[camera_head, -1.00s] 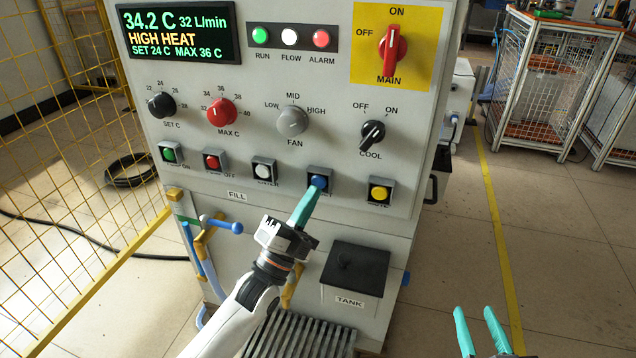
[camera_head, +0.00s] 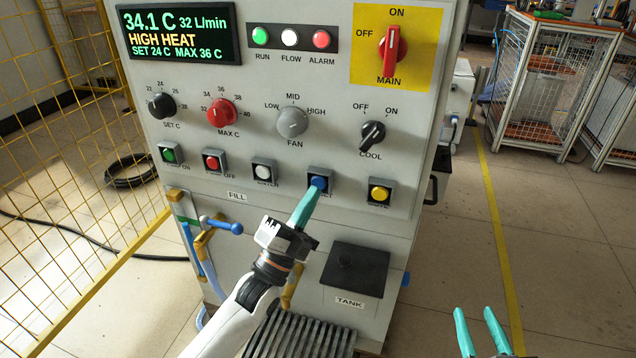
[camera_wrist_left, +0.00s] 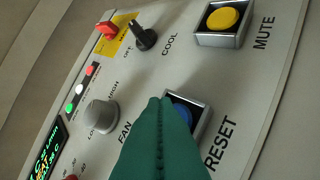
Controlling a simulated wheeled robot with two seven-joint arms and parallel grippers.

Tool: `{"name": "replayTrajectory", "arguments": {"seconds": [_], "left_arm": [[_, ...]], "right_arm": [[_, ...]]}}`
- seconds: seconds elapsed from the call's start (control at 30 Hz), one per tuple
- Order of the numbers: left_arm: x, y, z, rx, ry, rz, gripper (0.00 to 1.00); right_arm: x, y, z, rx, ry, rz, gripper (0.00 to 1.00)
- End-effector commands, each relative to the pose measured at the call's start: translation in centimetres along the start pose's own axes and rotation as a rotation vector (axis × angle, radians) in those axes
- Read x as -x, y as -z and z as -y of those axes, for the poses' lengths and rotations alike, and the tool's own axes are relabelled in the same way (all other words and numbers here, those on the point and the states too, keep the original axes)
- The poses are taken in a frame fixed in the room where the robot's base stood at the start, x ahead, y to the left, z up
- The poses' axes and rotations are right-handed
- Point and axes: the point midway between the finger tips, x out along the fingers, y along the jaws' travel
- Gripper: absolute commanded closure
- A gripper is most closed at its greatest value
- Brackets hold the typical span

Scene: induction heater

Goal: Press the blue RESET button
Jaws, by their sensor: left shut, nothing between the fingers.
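The blue RESET button (camera_head: 319,182) sits in a square metal frame in the lower button row of the machine panel. My left gripper (camera_head: 312,193) is shut and empty, its teal fingertips at the button's lower edge. In the left wrist view the shut fingers (camera_wrist_left: 162,105) cover much of the blue button (camera_wrist_left: 183,112), so I cannot tell whether they touch it or whether it is pressed in. The RESET label (camera_wrist_left: 221,142) shows beside it. My right gripper (camera_head: 482,315) is open and empty at the lower right, away from the panel.
The yellow MUTE button (camera_head: 380,193) is right of RESET, and a white button (camera_head: 264,171) is left. The COOL knob (camera_head: 372,134) is above. The display (camera_head: 178,33) reads 34.1 C and HIGH HEAT. A black tank lid (camera_head: 355,268) lies below.

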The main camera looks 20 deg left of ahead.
Motion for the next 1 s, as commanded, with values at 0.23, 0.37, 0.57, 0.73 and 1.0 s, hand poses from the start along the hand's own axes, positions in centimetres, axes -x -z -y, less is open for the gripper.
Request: {"name": "replayTrajectory", "arguments": {"seconds": [0.23,0.37,0.57,0.73,1.0], "left_arm": [[0.0,0.0,0.0,0.0,0.0,0.0,1.0],[0.0,0.01,0.0,0.0,0.0,0.0,1.0],[0.0,0.01,0.0,0.0,0.0,0.0,1.0],[-0.05,0.04,0.03,0.0,0.0,0.0,1.0],[-0.62,0.43,0.39,0.001,-0.001,0.0,1.0]], "right_arm": [[0.0,0.0,0.02,0.0,0.0,0.0,0.64],[0.0,0.0,0.03,0.0,0.001,0.0,0.64],[0.0,0.01,0.03,0.0,0.001,0.0,0.64],[0.0,0.02,0.04,0.0,0.001,0.0,0.64],[0.0,-0.23,0.02,0.0,0.001,0.018,0.64]]}}
